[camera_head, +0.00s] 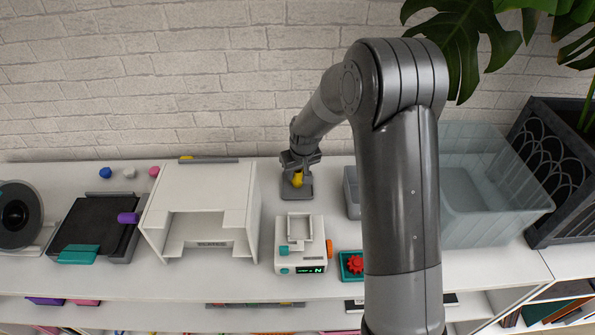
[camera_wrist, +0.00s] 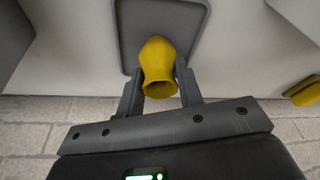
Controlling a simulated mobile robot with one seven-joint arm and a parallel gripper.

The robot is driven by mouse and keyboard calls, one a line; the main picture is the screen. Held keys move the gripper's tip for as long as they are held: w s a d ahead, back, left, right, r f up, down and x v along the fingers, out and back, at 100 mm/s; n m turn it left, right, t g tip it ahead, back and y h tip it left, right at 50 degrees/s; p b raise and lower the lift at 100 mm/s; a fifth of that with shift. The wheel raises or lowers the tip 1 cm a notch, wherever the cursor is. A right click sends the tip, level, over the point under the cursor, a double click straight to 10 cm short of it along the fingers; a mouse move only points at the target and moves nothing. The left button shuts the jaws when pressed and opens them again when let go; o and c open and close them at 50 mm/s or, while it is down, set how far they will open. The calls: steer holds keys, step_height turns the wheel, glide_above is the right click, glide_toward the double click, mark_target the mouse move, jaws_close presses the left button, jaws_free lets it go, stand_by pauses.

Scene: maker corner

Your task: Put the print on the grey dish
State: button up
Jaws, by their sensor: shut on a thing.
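The print is a small yellow vase shape (camera_head: 298,179), held between the fingers of my gripper (camera_head: 298,174). In the wrist view the yellow print (camera_wrist: 158,66) shows its open mouth towards the camera, with a finger of my gripper (camera_wrist: 160,88) on each side. The grey dish (camera_head: 290,193) is a flat, low-rimmed square on the white bench top. In the wrist view the grey dish (camera_wrist: 133,30) lies behind the print. The print is over the dish; I cannot tell whether it touches it.
A white box stand (camera_head: 250,215) is left of the dish. A white device with a green display (camera_head: 300,255) stands in front. A grey bin (camera_head: 351,192) and a clear tub (camera_head: 480,215) are to the right.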

steer(key=o, duration=0.9)
steer(key=shift+f, duration=0.1)
steer(key=shift+o, duration=0.2)
steer(key=s+d+r+m, duration=0.15)
steer(key=s+r, duration=0.25)
steer(key=r, duration=0.5)
steer(key=s+d+r+n, duration=0.1)
steer(key=s+d+r, duration=0.3)
steer(key=r, duration=0.6)
steer(key=s+d+r+m+t, duration=0.1)
steer(key=s+d+r+m, duration=0.1)
steer(key=s, duration=1.1)
steer(key=s+d+r+m+t+h, duration=0.1)
steer(key=s+d+r, duration=0.4)
steer(key=s, duration=0.8)
steer(key=shift+d+m+t, duration=0.25)
steer(key=shift+m+t, duration=0.15)
steer(key=shift+m, duration=0.15)
